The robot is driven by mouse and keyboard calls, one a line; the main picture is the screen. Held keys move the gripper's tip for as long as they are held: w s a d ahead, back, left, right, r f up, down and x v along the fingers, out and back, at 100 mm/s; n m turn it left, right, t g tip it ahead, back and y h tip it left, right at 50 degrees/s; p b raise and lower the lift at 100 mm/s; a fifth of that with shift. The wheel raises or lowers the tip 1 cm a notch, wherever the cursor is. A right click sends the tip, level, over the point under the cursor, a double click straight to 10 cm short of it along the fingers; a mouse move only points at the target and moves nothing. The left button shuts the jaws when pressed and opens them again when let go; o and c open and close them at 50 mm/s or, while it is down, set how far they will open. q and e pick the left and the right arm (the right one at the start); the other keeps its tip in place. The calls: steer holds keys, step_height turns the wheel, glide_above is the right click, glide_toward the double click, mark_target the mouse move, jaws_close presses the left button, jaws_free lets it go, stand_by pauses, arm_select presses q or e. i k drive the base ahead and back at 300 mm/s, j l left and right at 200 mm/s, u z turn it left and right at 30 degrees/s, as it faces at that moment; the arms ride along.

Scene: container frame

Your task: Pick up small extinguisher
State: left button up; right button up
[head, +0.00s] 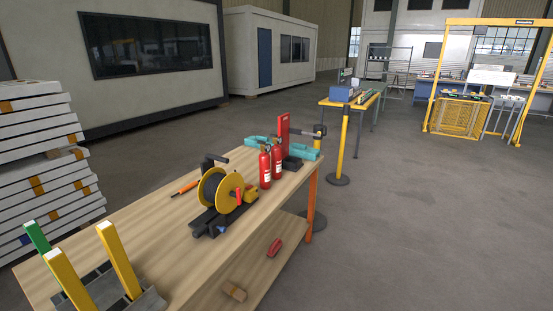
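Two small red fire extinguishers stand upright side by side towards the far end of the wooden workbench (150,225). The left extinguisher (265,168) is slightly nearer to me, and the right extinguisher (277,162) is just beside it. Both have dark tops and a pale label. A taller red upright piece (283,128) rises just behind them, above a dark base. Neither my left gripper nor my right gripper shows in the head view.
A yellow cable reel (229,190) on a dark stand is left of the extinguishers. A teal case (303,150) lies behind them. Yellow and green posts (119,258) rise at the bench's near left. An orange-handled tool (187,187) lies on bare wood. Open floor (420,210) lies right.

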mark_target(264, 157)
steer(key=i+u, duration=0.1)
steer(key=u, duration=0.3)
steer(key=l+u, duration=0.15)
steer(key=u, duration=0.25)
steer(key=i+l+u, duration=0.1)
steer(key=u, duration=0.25)
steer(key=l+u, duration=0.15)
steer(key=u, duration=0.25)
steer(key=i+l+u, duration=0.15)
steer(key=l+u, duration=0.3)
steer(key=l, duration=1)
steer(key=k+l+u, duration=0.1)
steer(key=l+u, duration=0.35)
steer(key=l, duration=0.95)
